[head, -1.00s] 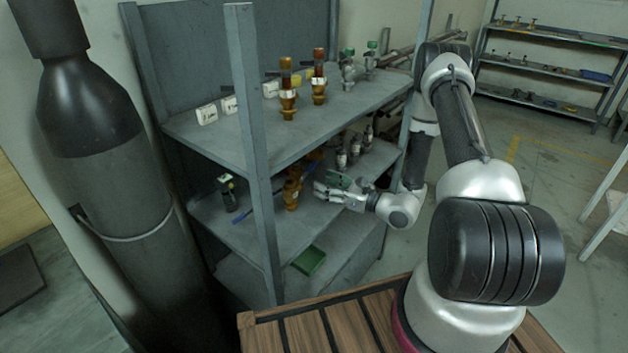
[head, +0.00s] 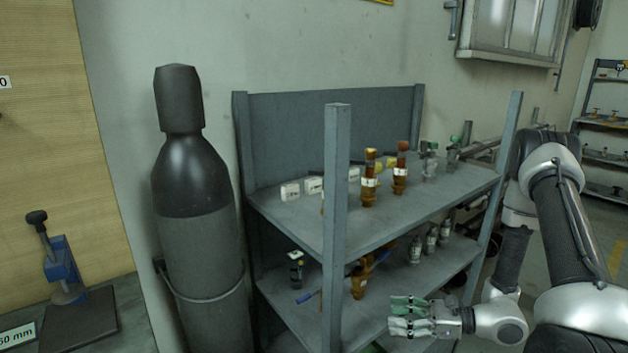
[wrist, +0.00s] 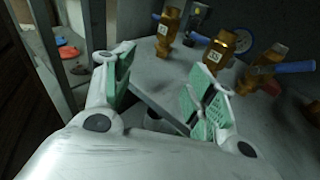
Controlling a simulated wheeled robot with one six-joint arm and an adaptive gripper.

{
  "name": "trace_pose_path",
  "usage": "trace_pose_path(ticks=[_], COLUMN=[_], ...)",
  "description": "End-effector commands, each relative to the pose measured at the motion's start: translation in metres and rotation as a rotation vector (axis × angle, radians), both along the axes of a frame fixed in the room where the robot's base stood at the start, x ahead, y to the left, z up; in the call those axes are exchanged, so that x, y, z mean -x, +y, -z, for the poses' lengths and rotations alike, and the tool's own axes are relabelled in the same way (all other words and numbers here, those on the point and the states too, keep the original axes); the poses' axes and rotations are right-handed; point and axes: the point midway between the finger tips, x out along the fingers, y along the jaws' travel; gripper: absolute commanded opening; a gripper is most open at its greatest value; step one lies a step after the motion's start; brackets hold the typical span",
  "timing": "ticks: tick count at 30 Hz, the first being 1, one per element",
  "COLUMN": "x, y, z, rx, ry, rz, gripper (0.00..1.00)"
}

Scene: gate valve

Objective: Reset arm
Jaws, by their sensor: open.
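My gripper (head: 410,316) is open and empty, with pale green pads on its fingers, at the front of the lower shelf (head: 300,322). In the wrist view the open gripper (wrist: 160,85) has nothing between its fingers, and the shelf's edge shows behind them. A brass valve (head: 359,284) stands on the lower shelf, up and left of the gripper. The wrist view shows a brass valve (wrist: 168,32), a second one (wrist: 222,50) and a third beside a blue handle (wrist: 292,68). All are apart from the fingers.
The grey rack's front post (head: 336,220) stands left of my gripper. The upper shelf (head: 400,207) above holds brass valves (head: 369,184), white labelled boxes (head: 290,191) and fittings. A dark gas cylinder (head: 192,210) stands left of the rack. A workbench with a blue tool (head: 63,268) is farther left.

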Motion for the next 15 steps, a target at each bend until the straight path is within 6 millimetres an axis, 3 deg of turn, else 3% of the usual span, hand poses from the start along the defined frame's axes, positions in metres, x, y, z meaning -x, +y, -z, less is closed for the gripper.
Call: trace_pose_path(ticks=[3,8,15], x=[0.039,0.085,0.134], y=[-0.003,-0.023,-0.078], z=[-0.029,-0.064,-0.121], rx=[0.084,0.233,0.556], ry=[-0.052,-0.153,-0.380], rz=[-0.212,-0.495,-0.917], gripper=[0.56,0.56,0.56])
